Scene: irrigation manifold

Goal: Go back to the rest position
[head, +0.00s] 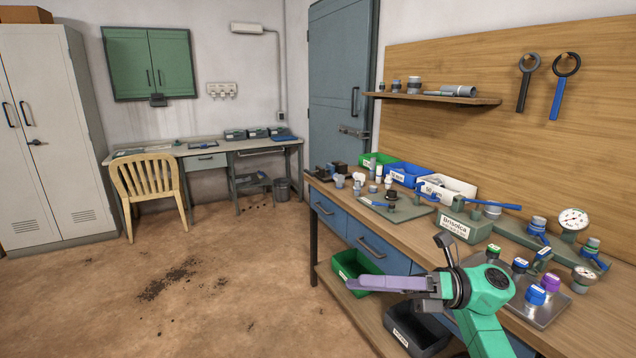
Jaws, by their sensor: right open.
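My right gripper (434,272) is on its green arm, which comes in from the lower right. It is over the front edge of the wooden workbench (400,228), with its jaws apart. A long lavender piece (385,283) reaches left from beside the jaws, over the lower shelf's bins. I cannot tell whether it is part of the gripper or how it is supported. My left gripper is not in view.
Close to my right arm, a metal plate (549,311) carries blue and purple knobs. Gauges (573,220), a labelled green block (465,227) and bins (447,189) stand along the bench. The brown floor (230,300) left of the bench is open, up to a wooden chair (150,190).

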